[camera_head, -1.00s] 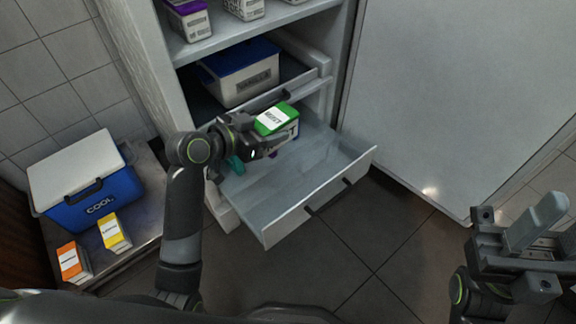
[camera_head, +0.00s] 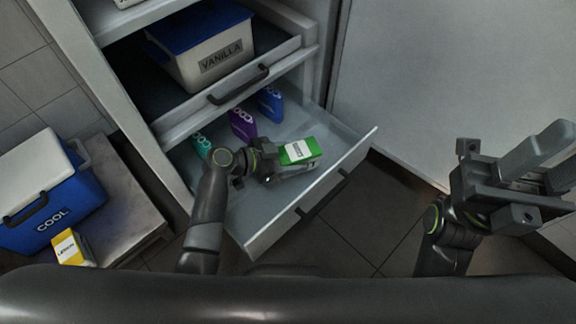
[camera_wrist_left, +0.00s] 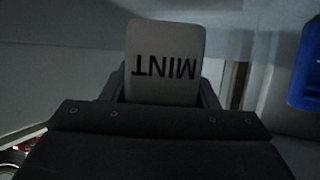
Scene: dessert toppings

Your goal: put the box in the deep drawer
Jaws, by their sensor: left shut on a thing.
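The green and white box (camera_head: 299,151) is held low over the floor of the pulled-out deep drawer (camera_head: 262,208); whether it touches the floor I cannot tell. My left gripper (camera_head: 272,162) is shut on it from the left. In the left wrist view, the box's pale face (camera_wrist_left: 165,62) reads MINT upside down between the fingers. My right gripper (camera_head: 530,180) hangs at the right, away from the drawer, and its jaw opening is unclear.
Teal (camera_head: 201,145), purple (camera_head: 242,124) and blue (camera_head: 270,104) ice packs stand at the drawer's back. The blue COOL cooler (camera_head: 60,215) and a yellow box (camera_head: 70,248) are at the left. The drawer's front right is clear.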

